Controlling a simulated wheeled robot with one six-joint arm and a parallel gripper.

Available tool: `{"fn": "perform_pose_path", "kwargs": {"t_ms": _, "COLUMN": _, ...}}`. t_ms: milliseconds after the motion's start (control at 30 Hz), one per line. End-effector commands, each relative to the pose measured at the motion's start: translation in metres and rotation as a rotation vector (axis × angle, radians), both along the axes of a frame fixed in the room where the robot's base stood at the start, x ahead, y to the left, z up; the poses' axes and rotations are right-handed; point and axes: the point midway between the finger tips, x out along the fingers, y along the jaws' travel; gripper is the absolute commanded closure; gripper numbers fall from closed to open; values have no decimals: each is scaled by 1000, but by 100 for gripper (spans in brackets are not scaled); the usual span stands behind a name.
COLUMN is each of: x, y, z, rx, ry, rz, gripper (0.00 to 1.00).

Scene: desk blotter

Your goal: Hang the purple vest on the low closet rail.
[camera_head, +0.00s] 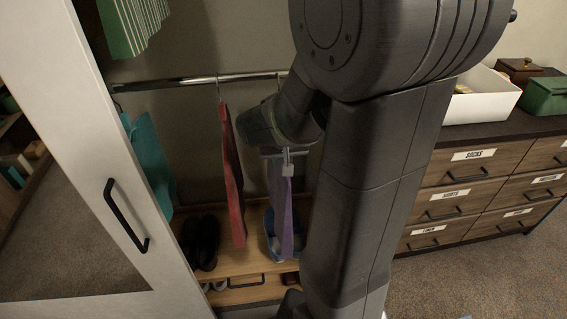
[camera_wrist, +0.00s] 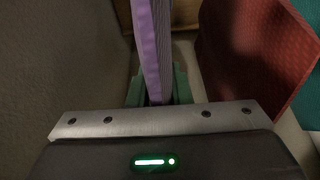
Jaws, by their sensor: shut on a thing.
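The purple vest (camera_head: 285,222) hangs down narrow, seen edge-on, inside the closet. My gripper (camera_head: 287,160) is shut on it near its top, below the low closet rail (camera_head: 175,84). In the wrist view the vest (camera_wrist: 150,45) runs up from between the green fingertips of my gripper (camera_wrist: 155,88). A thin hook shows at the rail above my wrist, but my arm hides what it joins. I cannot tell whether the vest's hanger is on the rail.
A red garment (camera_head: 231,185) hangs from the rail left of the vest; it also shows in the wrist view (camera_wrist: 255,50). A teal garment (camera_head: 150,165) hangs farther left. Dark shoes (camera_head: 206,242) stand on the wooden shelf below. A white door (camera_head: 105,190) bounds the left; drawers (camera_head: 455,200) stand right.

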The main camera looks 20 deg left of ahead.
Motion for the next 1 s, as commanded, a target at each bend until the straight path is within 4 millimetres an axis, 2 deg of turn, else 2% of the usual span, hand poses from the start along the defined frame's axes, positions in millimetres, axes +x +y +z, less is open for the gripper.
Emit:
{"fn": "perform_pose_path", "kwargs": {"t_ms": 900, "x": 64, "y": 39, "z": 2, "rx": 1, "ry": -2, "rz": 0, "gripper": 100}}
{"fn": "perform_pose_path", "kwargs": {"t_ms": 1000, "x": 68, "y": 41, "z": -3, "rx": 1, "ry": -1, "rz": 0, "gripper": 100}}
